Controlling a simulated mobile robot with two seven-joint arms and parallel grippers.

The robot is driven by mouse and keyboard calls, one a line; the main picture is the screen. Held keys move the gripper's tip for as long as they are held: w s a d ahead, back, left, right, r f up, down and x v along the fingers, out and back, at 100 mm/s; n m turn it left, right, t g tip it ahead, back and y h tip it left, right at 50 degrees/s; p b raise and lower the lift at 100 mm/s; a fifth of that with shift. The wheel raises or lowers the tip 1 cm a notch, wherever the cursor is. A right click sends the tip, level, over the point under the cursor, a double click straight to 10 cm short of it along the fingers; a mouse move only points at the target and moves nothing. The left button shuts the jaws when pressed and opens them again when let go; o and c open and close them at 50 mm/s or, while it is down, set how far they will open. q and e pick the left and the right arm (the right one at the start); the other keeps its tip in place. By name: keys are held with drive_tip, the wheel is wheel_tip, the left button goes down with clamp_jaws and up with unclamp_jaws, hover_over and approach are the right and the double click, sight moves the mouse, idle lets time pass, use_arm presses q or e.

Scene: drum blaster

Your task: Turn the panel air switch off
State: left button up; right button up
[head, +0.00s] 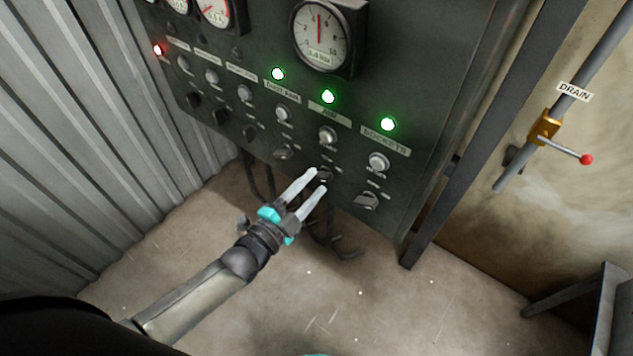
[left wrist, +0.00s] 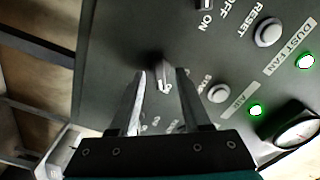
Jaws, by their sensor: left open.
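The panel (head: 250,60) is dark green with columns of lights, buttons and rotary switches. The air switch (head: 325,173) is a small dark knob at the bottom of the AIR column, and the green AIR light (head: 328,96) above it is lit. My left gripper (head: 318,180) is open, its fingertips at the air switch and partly covering it. In the left wrist view the air switch (left wrist: 163,82) shows between the two fingers (left wrist: 161,73); whether they touch it I cannot tell. The AIR light (left wrist: 256,110) is green there too. My right gripper is not in view.
The dust fan switch (head: 284,153) and sockets switch (head: 366,201) flank the air switch closely. Round gauges (head: 322,35) sit higher on the panel. Cables hang below it. A drain valve (head: 545,128) with a red-tipped lever is on the right wall. The floor before the panel is open.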

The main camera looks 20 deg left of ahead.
use_arm(q)
drive_tip(key=shift+x, duration=0.9)
clamp_jaws()
